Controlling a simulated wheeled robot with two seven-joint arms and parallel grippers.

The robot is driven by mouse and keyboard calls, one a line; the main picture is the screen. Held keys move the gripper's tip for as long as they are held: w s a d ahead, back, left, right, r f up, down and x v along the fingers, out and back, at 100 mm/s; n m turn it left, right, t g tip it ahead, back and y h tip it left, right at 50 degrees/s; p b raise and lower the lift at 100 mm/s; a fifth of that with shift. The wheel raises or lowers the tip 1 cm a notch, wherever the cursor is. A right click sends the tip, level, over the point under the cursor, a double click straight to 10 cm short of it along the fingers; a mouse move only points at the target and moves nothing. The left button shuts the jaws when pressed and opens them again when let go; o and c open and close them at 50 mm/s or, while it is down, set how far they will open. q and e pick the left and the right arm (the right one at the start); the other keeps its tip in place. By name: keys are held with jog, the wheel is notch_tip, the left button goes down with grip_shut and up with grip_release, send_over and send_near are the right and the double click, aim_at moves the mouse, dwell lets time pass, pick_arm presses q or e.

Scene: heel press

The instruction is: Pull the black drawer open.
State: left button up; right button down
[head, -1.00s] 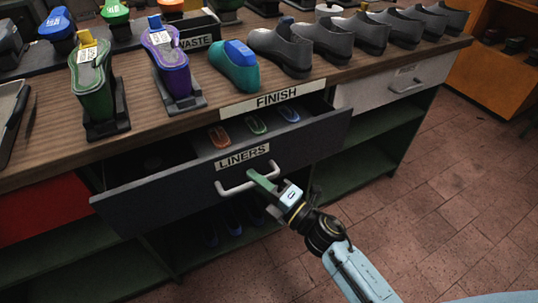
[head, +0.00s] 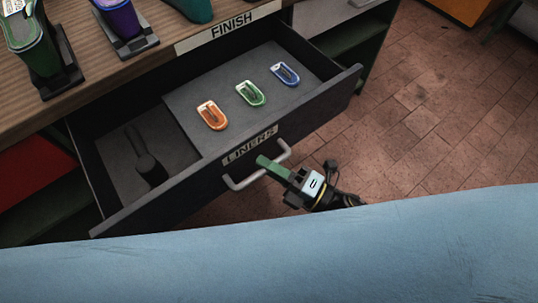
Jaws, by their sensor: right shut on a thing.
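The black drawer (head: 215,185) labelled LINERS stands pulled out from under the wooden bench. Its inside shows an orange, a green and a blue liner (head: 250,93) on a raised panel, and a dark tool (head: 147,160) in the left section. The pale bar handle (head: 238,184) is on the drawer front. My right gripper (head: 268,166) is shut on the handle, its green fingers across the bar. My left gripper is not in view.
The bench top (head: 110,73) holds shoe forms at the upper left. A red drawer front (head: 32,172) is at the left and a grey drawer (head: 330,15) at the upper right. Brick floor (head: 430,120) lies clear at right. A blue surface of mine fills the bottom.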

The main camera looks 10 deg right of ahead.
jog(key=c, duration=1.5)
grip_release()
jog(key=shift+o, duration=0.2)
jog(key=v, duration=1.3)
jog(key=shift+d, duration=0.2)
jog(key=shift+s, duration=0.1)
